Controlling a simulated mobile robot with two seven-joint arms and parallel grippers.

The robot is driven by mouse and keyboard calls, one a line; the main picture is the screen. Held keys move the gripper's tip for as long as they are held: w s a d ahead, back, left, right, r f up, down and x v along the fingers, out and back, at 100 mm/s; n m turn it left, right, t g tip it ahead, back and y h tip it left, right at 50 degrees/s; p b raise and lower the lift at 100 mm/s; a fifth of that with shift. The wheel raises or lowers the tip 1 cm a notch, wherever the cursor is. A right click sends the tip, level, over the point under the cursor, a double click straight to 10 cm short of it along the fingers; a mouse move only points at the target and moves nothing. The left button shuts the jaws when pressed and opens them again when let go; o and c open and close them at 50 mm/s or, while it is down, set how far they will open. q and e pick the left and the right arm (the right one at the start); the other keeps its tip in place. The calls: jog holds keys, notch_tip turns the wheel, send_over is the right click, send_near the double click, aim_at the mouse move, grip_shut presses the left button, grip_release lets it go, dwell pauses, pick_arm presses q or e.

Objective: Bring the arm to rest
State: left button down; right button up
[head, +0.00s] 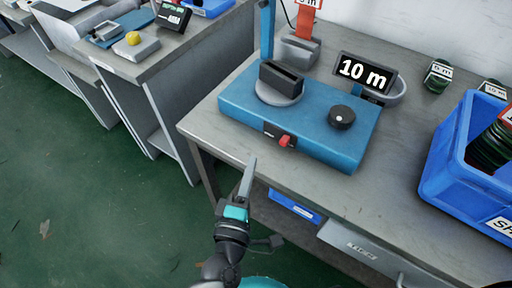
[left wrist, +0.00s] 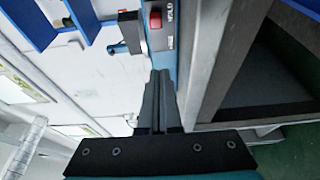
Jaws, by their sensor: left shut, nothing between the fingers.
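My left gripper (head: 248,178) is shut and empty in the head view. It is in front of the workbench (head: 205,118), near its front edge, with its fingers pointing up toward the blue machine. In the left wrist view its closed fingers (left wrist: 160,85) point at the machine's front, where a red switch (left wrist: 155,18) shows. My right gripper is in neither view.
The blue machine (head: 240,100) stands on the bench with a black block, a knob and a red switch. A "10 m" display (head: 366,72) stands behind it. A blue crate (head: 440,175) with coils is at right. Green floor (head: 80,220) is clear at left.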

pick_arm(q)
jog(key=shift+v, duration=1)
jog(key=s+a+f+m+g+y, duration=0.1)
jog(key=s+a+f+m+g, duration=0.2)
jog(key=f, duration=0.6)
jog(key=s+a+f+m+g, duration=0.15)
jog(key=a+f+m, duration=0.3)
jog(key=f, duration=0.45)
jog(key=s+a+f+m+g+y, duration=0.1)
jog(key=s+a+f+m+g, duration=0.2)
jog(key=f, duration=0.7)
jog(key=s+a+f+m+g+y, duration=0.3)
jog(key=s+a+f+m+g, duration=0.3)
jog(key=s+a+f, duration=0.5)
jog(key=s+a+g, duration=0.1)
jog(key=s+a, duration=0.1)
jog(key=s, duration=0.2)
jog(key=shift+f+m+y, duration=0.15)
jog(key=shift+m+y, duration=0.2)
jog(key=shift+y, duration=0.05)
